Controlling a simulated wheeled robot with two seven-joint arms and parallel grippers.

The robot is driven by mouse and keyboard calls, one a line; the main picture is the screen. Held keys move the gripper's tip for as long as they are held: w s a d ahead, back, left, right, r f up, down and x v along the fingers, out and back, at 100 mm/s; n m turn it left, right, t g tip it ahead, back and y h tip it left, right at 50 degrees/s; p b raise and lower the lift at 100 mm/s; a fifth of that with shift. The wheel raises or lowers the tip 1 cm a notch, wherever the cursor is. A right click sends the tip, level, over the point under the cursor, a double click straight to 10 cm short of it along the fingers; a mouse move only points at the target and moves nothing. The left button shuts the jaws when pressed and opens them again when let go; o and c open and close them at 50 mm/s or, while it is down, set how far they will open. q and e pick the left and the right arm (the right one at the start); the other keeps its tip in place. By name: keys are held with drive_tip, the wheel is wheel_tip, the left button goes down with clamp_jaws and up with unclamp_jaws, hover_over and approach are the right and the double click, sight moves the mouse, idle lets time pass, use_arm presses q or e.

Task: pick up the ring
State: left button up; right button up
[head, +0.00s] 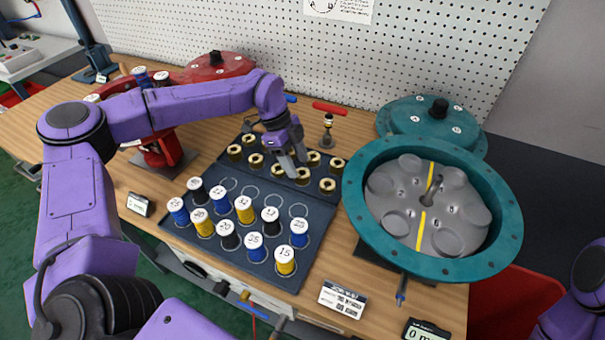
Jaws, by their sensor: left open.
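Several short brass rings with dark rims stand in the back part of a dark tray (318,231), such as one at the left (235,153) and one at the right (327,186). My left gripper (294,164) reaches down over this group from behind and left, its fingers apart. A ring (303,176) is right beside its fingertips, and another ring (277,171) is just left of them. I cannot tell whether the fingers touch either one. No ring is visibly held. My right gripper is out of the picture.
Numbered blue, yellow and black spools (245,209) fill the tray's front. A teal round housing (361,232) with a grey inside stands right of it. A red-handled tool (328,118) stands behind the rings. A pegboard (420,45) closes off the back. Small displays (341,300) sit at the front edge.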

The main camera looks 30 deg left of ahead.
sight(300, 170)
use_arm(q)
drive_tip(key=x, duration=0.3)
drive_tip(key=shift+d+f, duration=0.1)
drive_tip(key=shift+d, duration=0.05)
drive_tip(key=c, duration=0.9)
